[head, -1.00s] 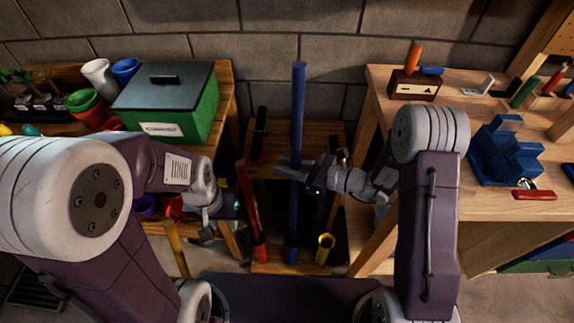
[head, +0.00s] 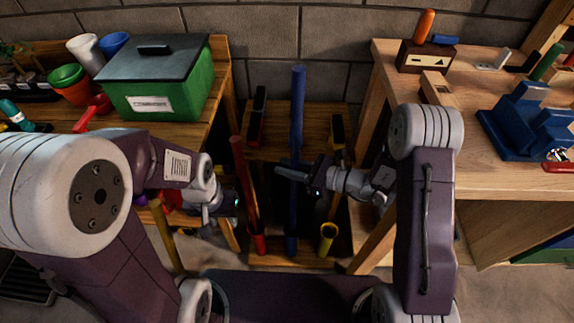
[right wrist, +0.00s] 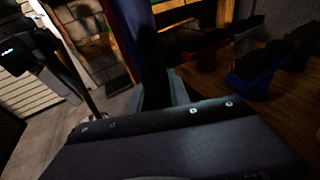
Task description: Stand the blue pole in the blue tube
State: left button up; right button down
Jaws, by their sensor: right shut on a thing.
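The blue pole (head: 297,110) stands nearly upright in the middle of the head view. My right gripper (head: 291,174) is shut on it partway up; the pole also shows close up in the right wrist view (right wrist: 137,40). The blue tube (head: 291,244) is at the front of the wooden rack, directly under the pole in the picture. The pole's lower end looks in line with the tube's mouth, but I cannot tell whether it is inside. My left gripper (head: 222,213) is low at the left, beside the bench leg; its jaws are unclear.
A red pole (head: 242,180) leans in the red tube (head: 259,243), left of the blue one. The yellow tube (head: 327,239) is at its right. A yellow pole (head: 165,236) is near my left arm. Benches with a green box (head: 155,85) and blue block (head: 526,122) flank the rack (head: 283,262).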

notch_tip(320, 180, down, 7)
jog(key=b, duration=0.5)
dwell(0.4)
notch_tip(320, 180, down, 12)
jog(key=b, duration=0.9)
jog(key=shift+r+b, duration=0.15)
jog(key=shift+b, duration=0.2)
jog(key=c, duration=1.1)
grip_release()
jog(key=shift+r, duration=0.15)
notch_tip(320, 180, up, 30)
jog(key=p, duration=2.5)
jog(key=shift+r+p, duration=0.2)
jog(key=shift+p, duration=0.1)
